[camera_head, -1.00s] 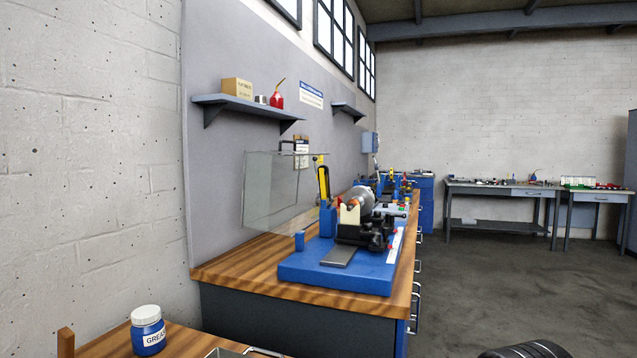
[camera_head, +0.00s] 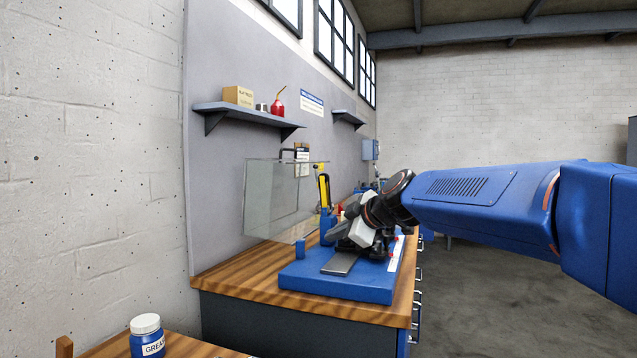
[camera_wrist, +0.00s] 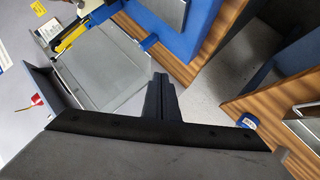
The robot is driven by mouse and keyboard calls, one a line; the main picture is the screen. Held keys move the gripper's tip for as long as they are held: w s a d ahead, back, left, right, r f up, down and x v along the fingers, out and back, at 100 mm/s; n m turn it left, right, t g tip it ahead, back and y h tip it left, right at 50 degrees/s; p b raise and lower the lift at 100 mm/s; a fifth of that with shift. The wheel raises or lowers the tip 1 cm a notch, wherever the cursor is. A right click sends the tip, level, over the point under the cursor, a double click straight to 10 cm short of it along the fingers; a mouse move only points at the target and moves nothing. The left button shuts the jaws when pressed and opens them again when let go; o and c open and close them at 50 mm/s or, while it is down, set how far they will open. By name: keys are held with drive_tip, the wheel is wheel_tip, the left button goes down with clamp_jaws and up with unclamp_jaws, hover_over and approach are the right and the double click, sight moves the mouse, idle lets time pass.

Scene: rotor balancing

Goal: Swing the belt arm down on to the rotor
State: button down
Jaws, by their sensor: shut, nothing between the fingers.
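The belt arm (camera_head: 324,190), yellow with a dark strip, stands upright from a blue post (camera_head: 328,226) on the balancing machine's blue base (camera_head: 330,279). It also shows at the top left of the wrist view (camera_wrist: 72,38). My gripper (camera_head: 332,239) is over the machine, in front of and to the right of the post in the picture. Its fingers are shut and empty, and they show as a dark bar in the wrist view (camera_wrist: 160,97). The rotor is hidden behind my gripper and wrist in the head view. I cannot tell whether the gripper touches anything.
A clear guard (camera_head: 272,200) stands behind the post, left of the belt arm. The wooden bench top (camera_head: 240,277) is bare at the left. A shelf (camera_head: 245,112) hangs above.

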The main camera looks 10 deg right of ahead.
drive_tip(key=w+d+r+n+t, duration=0.1)
drive_tip(key=w+r+n, duration=0.3)
drive_tip(key=w, duration=1.4)
drive_tip(key=w+d+r+n+t, duration=0.1)
drive_tip(key=w+r+n+t, duration=0.2)
drive_tip(key=w, duration=1.6)
drive_tip(key=shift+w+d+r+n+t, duration=0.2)
drive_tip(key=shift+r+n+t, duration=0.3)
drive_tip(key=shift+r, duration=1.65)
